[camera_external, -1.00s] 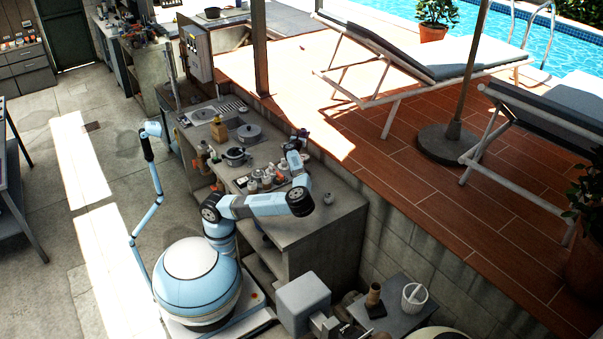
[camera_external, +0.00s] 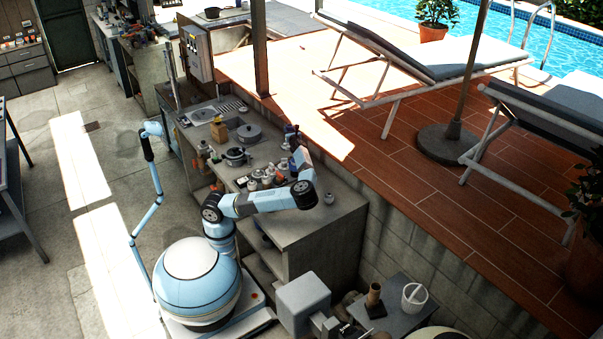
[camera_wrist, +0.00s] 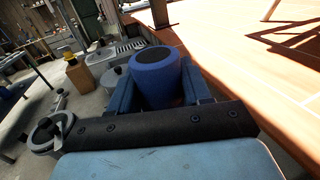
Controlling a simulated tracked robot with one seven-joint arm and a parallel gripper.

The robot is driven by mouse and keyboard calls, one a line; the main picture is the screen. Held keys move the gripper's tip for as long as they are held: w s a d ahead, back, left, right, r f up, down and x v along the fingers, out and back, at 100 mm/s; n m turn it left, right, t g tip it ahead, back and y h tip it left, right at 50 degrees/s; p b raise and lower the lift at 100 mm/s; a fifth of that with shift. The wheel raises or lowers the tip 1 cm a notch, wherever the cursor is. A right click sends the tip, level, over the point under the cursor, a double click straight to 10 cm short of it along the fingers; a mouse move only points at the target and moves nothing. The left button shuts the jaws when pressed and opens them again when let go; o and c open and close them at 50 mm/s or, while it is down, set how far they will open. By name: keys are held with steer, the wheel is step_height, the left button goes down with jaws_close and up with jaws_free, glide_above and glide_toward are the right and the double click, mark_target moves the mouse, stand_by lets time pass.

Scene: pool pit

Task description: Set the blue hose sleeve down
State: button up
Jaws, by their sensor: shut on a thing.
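In the wrist view, the blue hose sleeve (camera_wrist: 158,88) is a short, thick cylinder with a dark round top. It stands between the two blue fingers of my gripper (camera_wrist: 160,98), which is shut on it. The sleeve's lower part is hidden by the dark gripper body. In the external view, my gripper (camera_external: 292,138) is over the far edge of the workbench (camera_external: 300,228), beside the low wall. The sleeve is too small there to make out clearly, and I cannot tell whether it touches the bench.
Several small bottles and jars (camera_external: 264,178) crowd the bench left of my arm. A pot (camera_external: 235,155), a lidded pan (camera_external: 249,133) and a yellowish block (camera_external: 219,131) stand farther back. A small grey item (camera_external: 328,198) is near the right end. The front bench top is mostly clear.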

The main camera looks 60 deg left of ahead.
steer(key=s+a+r+n+g+h, duration=0.6)
steer(key=s+a+r+n+g, duration=0.45)
steer(key=n+g, duration=0.7)
steer(key=f+m+g, duration=0.1)
steer(key=f, duration=0.8)
steer(key=f+m+g, duration=0.1)
steer(key=f, duration=0.8)
steer(key=d+f+m+g, duration=0.1)
steer(key=f, duration=0.8)
steer(key=shift+s, duration=0.1)
steer(key=shift+f, duration=0.55)
steer(key=o, duration=1.1)
